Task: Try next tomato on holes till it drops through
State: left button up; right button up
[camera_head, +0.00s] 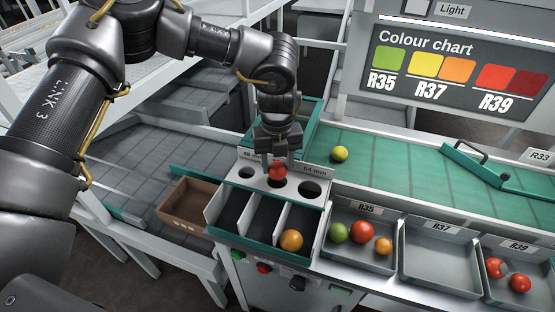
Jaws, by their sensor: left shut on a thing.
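My left gripper (278,160) points down over the sizing plate (260,181) and is shut on a red tomato (278,172). The tomato is at the middle hole (276,183), covering part of it; I cannot tell whether it touches the rim. The left hole (246,173) and the right hole (310,188) are empty. Below the plate are three compartments, and an orange tomato (291,240) sits in the right one. The right gripper is not in view.
Tray R35 (343,265) holds green, red and orange tomatoes. Tray R37 (437,262) is empty. Tray R39 (516,301) holds red tomatoes. A yellow tomato (340,153) lies on the green belt (400,180). A brown box (188,203) stands left of the compartments.

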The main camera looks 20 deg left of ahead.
pick_arm(q)
jog(key=shift+f, duration=0.75)
jog(key=shift+w, duration=0.1)
jog(key=o, duration=0.8)
jog(key=shift+r, duration=0.15)
dwell(1.0)
jog(key=shift+r+p, duration=2.5)
jog(key=shift+r, duration=0.9)
